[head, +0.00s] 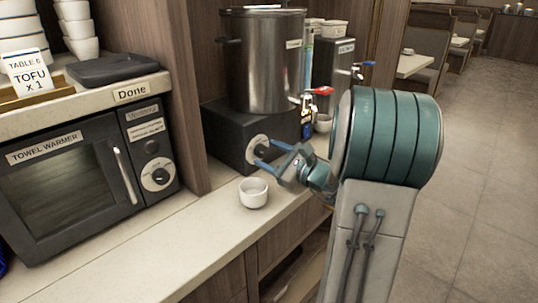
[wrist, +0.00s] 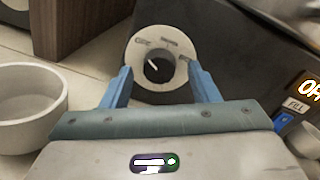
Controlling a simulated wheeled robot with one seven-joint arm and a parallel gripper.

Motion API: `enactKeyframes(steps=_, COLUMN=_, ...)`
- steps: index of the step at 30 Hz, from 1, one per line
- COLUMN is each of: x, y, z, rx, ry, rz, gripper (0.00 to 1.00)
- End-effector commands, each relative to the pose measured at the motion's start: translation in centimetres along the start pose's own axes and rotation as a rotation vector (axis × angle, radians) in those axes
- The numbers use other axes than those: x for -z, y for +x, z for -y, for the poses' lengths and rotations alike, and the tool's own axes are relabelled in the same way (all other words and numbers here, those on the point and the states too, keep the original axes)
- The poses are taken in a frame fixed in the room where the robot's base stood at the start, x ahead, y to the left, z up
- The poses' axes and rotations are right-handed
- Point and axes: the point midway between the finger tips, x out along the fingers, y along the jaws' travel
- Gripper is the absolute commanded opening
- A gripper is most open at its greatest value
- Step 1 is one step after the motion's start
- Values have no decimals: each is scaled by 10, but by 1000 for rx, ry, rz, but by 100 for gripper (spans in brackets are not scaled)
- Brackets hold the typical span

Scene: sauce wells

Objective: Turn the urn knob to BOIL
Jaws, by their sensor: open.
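The urn is a tall steel cylinder (head: 264,60) on a black base (head: 228,136) at the back of the counter. Its black knob (wrist: 158,68) sits on a round pale dial plate (wrist: 133,52) on the base's front. The knob's white mark points up and left, toward a label that looks like OFF. The other dial labels are too small to read. My gripper (head: 265,152) is in front of the dial, open. In the wrist view its two blue fingers (wrist: 158,73) stand on either side of the knob with gaps. I cannot tell how far their tips are from the plate.
A white cup (head: 253,192) stands on the counter just below my gripper; it also shows in the wrist view (wrist: 30,105). A red-handled tap (head: 322,91) is on the urn's right. A towel warmer (head: 75,185) stands at left. Bare counter (head: 150,250) lies in front.

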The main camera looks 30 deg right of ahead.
Motion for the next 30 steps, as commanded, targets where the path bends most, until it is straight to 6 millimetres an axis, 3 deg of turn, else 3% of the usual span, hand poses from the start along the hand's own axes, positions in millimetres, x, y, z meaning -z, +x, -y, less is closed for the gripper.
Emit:
enactKeyframes(steps=11, x=0, y=7, z=0, rx=-1, ry=0, rz=0, gripper=55)
enactKeyframes(steps=16, x=0, y=7, z=0, rx=-1, ry=0, rz=0, gripper=13)
enactKeyframes(steps=17, x=0, y=7, z=0, rx=-1, ry=0, rz=0, gripper=10)
enactKeyframes(steps=30, x=-1, y=7, z=0, rx=1, ry=79, rz=4, gripper=10)
